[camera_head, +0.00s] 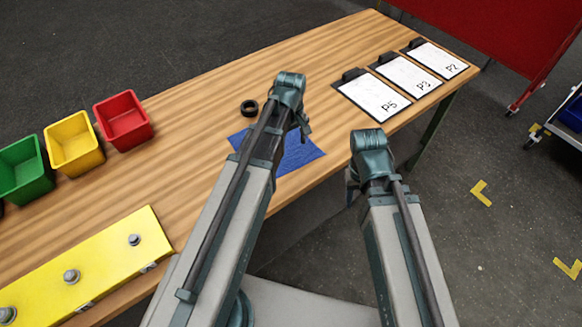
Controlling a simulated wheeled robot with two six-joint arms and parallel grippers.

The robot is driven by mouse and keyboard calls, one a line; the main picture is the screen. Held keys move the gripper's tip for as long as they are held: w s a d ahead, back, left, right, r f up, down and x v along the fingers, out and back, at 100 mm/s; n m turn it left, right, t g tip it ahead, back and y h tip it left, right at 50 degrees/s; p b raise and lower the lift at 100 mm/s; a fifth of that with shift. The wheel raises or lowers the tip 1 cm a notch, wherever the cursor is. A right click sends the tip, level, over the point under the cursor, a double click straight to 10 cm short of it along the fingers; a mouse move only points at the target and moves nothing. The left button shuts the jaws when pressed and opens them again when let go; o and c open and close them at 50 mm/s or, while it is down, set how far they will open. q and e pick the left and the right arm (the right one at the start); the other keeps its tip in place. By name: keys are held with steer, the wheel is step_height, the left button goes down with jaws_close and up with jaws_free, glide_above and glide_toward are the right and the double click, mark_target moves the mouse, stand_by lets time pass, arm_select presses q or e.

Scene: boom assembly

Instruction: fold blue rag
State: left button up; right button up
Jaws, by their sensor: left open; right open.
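The blue rag (300,153) lies on the wooden table near its front edge. It looks flat, and my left arm covers its middle part. My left gripper (304,129) is above the rag's far edge, open, mostly hidden behind my own wrist. I cannot tell whether it touches the cloth. My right gripper (350,188) is open and largely hidden behind my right arm. It hangs off the table's front edge, to the right of the rag and apart from it.
A black ring (249,107) lies just behind the rag. Green (22,168), yellow (73,143) and red (123,120) bins stand left. A yellow plate with knobs (100,262) is front left. Clipboards (374,97) lie right. The table (215,90) behind the ring is clear.

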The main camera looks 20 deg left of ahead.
mark_target(291, 168)
arm_select(q)
step_height(291, 168, down, 10)
steer(key=b, duration=0.9)
steer(key=shift+r, duration=0.15)
jaws_close()
stand_by(0.5)
